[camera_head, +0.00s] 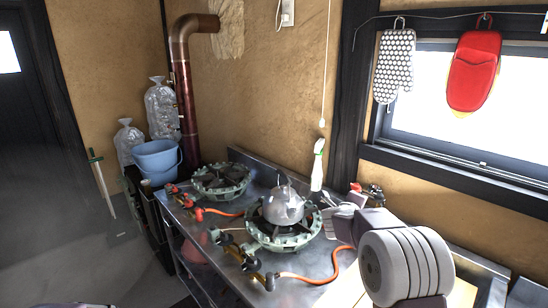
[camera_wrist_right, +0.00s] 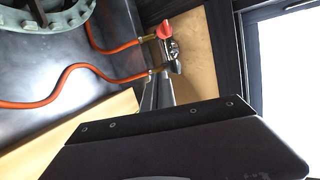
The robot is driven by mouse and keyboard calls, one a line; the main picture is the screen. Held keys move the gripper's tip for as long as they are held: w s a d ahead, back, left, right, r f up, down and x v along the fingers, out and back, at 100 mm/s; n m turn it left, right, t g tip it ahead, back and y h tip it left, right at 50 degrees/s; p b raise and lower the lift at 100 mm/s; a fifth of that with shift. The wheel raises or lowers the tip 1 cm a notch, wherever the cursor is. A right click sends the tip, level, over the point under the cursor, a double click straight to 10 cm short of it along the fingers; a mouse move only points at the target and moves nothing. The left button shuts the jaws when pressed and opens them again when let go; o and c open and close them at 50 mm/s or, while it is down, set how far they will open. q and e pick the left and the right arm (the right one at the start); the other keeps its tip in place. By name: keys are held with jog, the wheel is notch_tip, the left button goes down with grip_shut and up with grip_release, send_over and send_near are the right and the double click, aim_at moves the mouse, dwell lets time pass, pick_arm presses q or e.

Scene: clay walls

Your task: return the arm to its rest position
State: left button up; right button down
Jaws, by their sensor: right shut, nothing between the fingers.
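My right arm (camera_head: 405,265) reaches in from the lower right in the head view. Its right gripper (camera_head: 338,216) is shut and empty, just right of a grey metal kettle (camera_head: 283,207). Whether it touches the kettle or the burner cannot be told from this angle. In the right wrist view the closed fingers (camera_wrist_right: 158,92) show beyond the dark gripper body, near a red-handled valve (camera_wrist_right: 165,29) and orange hoses. My left gripper is not in view.
The kettle sits on a green gas burner (camera_head: 262,237); a second burner (camera_head: 220,180) is behind it. A spray bottle (camera_head: 318,165) stands at the wall. Orange hoses (camera_head: 322,280) cross the metal counter. A blue bucket (camera_head: 157,160) is at left. Mitts (camera_head: 474,72) hang by the window.

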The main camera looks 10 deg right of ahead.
jog(key=s+a+r+n+t+y+p, duration=0.2)
jog(key=s+a+r+n+p, duration=0.1)
jog(key=a+r+n+p, duration=0.25)
jog(key=s+a+f+n+g+y, duration=0.2)
jog(key=s+a+f+n+y, duration=0.25)
jog(key=s+a+n, duration=0.35)
jog(key=s+a+f+n+g, duration=0.1)
jog(key=s+f+n+g, duration=0.2)
jog(key=s, duration=0.4)
jog(key=s+a+f+n+g+y, duration=0.1)
jog(key=s+f+n+g, duration=0.2)
jog(key=s+f+n, duration=0.2)
jog(key=s+a+f+n+g+y, duration=0.1)
jog(key=s+f+n, duration=0.4)
jog(key=s, duration=0.5)
jog(key=shift+a+n+g, duration=0.5)
jog(key=shift+n+g, duration=0.05)
jog(key=shift+g, duration=0.45)
jog(key=shift+s, duration=0.1)
